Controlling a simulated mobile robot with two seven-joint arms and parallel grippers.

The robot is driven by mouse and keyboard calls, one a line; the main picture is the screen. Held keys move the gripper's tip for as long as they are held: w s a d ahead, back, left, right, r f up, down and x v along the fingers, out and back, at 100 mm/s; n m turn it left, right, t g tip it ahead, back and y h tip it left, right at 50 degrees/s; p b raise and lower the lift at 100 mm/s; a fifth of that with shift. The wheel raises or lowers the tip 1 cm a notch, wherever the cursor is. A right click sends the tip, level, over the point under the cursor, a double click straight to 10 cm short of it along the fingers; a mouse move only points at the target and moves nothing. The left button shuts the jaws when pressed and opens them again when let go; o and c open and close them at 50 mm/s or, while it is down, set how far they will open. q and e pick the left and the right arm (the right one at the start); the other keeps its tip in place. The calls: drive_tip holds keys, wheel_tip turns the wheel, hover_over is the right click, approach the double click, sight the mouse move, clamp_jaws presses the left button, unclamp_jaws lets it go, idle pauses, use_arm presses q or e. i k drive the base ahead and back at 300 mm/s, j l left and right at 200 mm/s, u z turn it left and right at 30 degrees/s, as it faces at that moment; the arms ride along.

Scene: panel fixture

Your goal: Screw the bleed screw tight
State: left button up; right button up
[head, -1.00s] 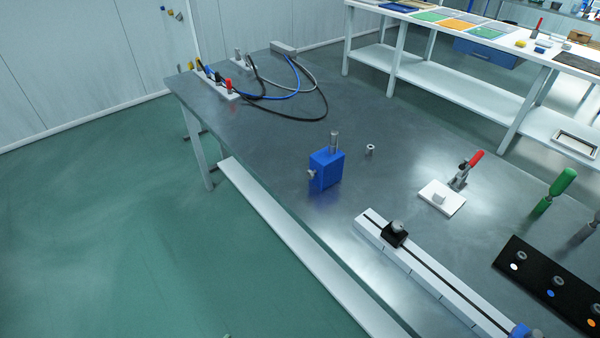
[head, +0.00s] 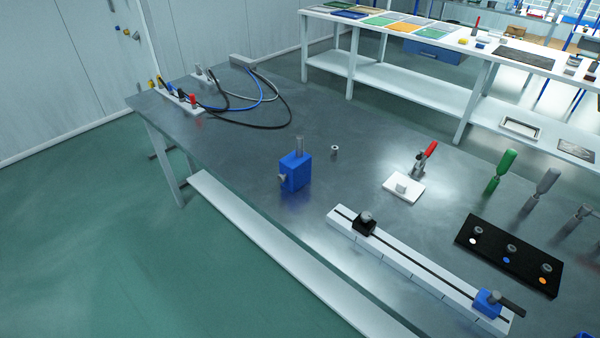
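A blue block (head: 295,173) stands on the grey metal table (head: 240,190), near its front edge. A grey upright cylinder (head: 299,147) rises from its top. A small light metal screw with a cross handle (head: 283,180) sticks out of its left side; it looks like the bleed screw. How far in it sits is too small to tell. A small metal ring or cap (head: 335,150) stands apart, to the right of the block. Neither of my grippers shows in the head view.
A white rail (head: 410,266) with a black slider (head: 364,224) and a blue clamp (head: 487,303) lies right of the block. A red-handled toggle clamp (head: 422,160), a green-handled tool (head: 502,170) and a black panel (head: 509,254) stand further right. Cables (head: 262,124) lie at the back left.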

sight(280, 178)
drive_tip(key=z, duration=1.45)
drive_tip(key=j+z, duration=0.2)
drive_tip(key=z, duration=0.25)
drive_tip(key=j+z, duration=0.2)
drive_tip(key=z, duration=0.2)
drive_tip(key=j+z, duration=0.2)
drive_tip(key=z, duration=0.25)
drive_tip(key=k+j+z, duration=0.2)
drive_tip(key=j+z, duration=0.25)
drive_tip(key=k+j+z, duration=0.2)
drive_tip(key=z, duration=0.3)
drive_tip(key=k+j+z, duration=0.45)
drive_tip(key=k+z, duration=0.2)
drive_tip(key=k+j, duration=0.15)
drive_tip(key=k, duration=0.35)
drive_tip(key=k+j+z, duration=0.1)
drive_tip(key=k, duration=0.35)
